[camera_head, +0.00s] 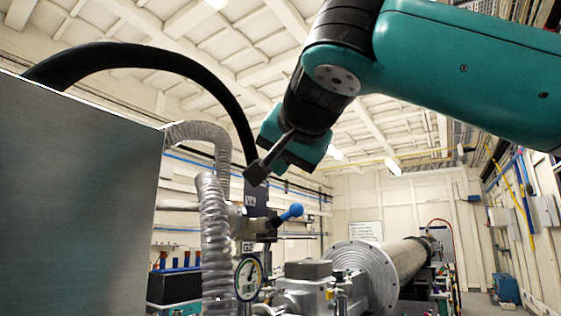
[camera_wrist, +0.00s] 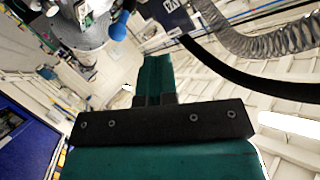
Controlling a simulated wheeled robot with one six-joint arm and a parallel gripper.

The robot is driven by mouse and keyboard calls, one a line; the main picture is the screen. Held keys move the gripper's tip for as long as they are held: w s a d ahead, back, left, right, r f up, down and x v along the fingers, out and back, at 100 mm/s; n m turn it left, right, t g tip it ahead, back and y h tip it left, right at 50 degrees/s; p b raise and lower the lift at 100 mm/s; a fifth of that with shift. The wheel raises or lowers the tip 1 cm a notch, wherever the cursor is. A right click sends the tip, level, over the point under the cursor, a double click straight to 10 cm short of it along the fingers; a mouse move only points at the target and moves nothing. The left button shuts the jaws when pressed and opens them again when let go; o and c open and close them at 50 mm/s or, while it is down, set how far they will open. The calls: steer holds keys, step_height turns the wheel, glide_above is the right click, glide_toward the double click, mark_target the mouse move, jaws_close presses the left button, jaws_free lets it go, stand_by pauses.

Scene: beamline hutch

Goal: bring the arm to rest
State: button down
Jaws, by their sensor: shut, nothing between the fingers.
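My teal and black arm reaches in from the upper right in the head view. In the wrist view the dark crossbar and the fingers of my gripper (camera_wrist: 155,97) show close up. The blue handle also shows there, at the upper left (camera_wrist: 118,30).
A large grey metal cabinet (camera_head: 75,190) fills the left side. A round gauge (camera_head: 248,278) and a flanged steel pipe (camera_head: 372,272) are below.

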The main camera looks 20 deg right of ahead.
stand_by(0.3)
steer(key=s+a+f+n+g+y, duration=0.1)
steer(key=a+f+n+g, duration=0.3)
steer(key=f, duration=0.8)
steer(key=s+d+f+n+g+y, duration=0.15)
steer(key=f+n, duration=0.35)
steer(key=f, duration=0.7)
steer(key=s+f+n+g+y, duration=0.2)
steer(key=s+f+g, duration=0.7)
steer(key=s+f, duration=0.9)
steer(key=shift+a+n, duration=0.25)
steer(key=shift+n, duration=0.95)
